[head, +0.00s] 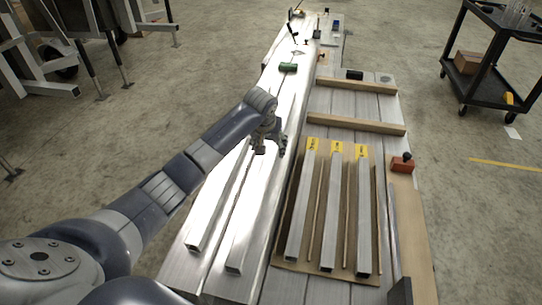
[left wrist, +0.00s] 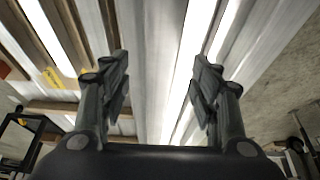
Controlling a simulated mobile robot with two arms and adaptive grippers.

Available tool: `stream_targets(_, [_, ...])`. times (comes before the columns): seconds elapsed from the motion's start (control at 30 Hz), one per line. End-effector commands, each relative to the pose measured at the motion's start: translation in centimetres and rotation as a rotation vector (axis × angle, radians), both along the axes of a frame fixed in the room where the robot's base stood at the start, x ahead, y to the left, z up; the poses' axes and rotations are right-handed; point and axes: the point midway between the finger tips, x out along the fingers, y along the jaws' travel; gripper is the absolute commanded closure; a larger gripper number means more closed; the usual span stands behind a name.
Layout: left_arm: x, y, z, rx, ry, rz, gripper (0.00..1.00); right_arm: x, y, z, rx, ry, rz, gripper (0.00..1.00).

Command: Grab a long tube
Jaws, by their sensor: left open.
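My left gripper (head: 270,149) is open over the bright aluminium surface, near the far ends of two long square tubes. One long tube (head: 217,205) lies at the left; the other long tube (head: 249,215) lies beside it, its far end close to the gripper. Three more long tubes lie on a brown board to the right: left one (head: 302,206), middle one (head: 333,208), right one (head: 363,215), with yellow labels at their far ends. In the left wrist view the open fingers (left wrist: 163,85) hold nothing; bright metal strips run behind them. My right gripper is not seen.
Thin rods (head: 318,205) lie between the labelled tubes. Two wooden crosspieces (head: 356,123) span the bed beyond. A red-brown block (head: 402,164) sits at the right edge. A green item (head: 288,67) lies farther up. A black cart (head: 490,60) stands at back right.

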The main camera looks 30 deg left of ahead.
Motion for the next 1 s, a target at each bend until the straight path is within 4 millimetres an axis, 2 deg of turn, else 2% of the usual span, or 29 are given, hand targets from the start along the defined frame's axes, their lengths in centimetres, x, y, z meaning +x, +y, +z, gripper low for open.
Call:
stream_targets(0.07, [0.2,0.0,-0.5,0.0,0.0,0.0,0.43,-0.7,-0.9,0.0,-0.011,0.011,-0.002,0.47])
stream_targets(0.17, [0.7,0.1,-1.4,0.0,0.002,0.001,0.43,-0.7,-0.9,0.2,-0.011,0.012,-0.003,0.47])
stream_targets(0.4, [1.9,0.4,-4.1,0.0,0.001,0.0,0.43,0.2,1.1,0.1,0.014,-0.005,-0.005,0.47])
stream_targets(0.53, [2.2,0.5,-4.7,0.0,-0.001,0.0,0.43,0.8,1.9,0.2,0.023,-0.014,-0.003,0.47])
stream_targets(0.73, [2.2,0.5,-4.7,0.0,-0.001,0.0,0.43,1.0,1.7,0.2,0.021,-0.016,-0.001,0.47])
stream_targets(0.77, [2.2,0.5,-4.7,0.0,-0.001,0.0,0.46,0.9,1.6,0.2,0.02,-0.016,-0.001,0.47])
stream_targets(1.0, [2.2,0.5,-4.7,0.0,-0.001,0.0,1.0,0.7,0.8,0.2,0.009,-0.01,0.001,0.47])
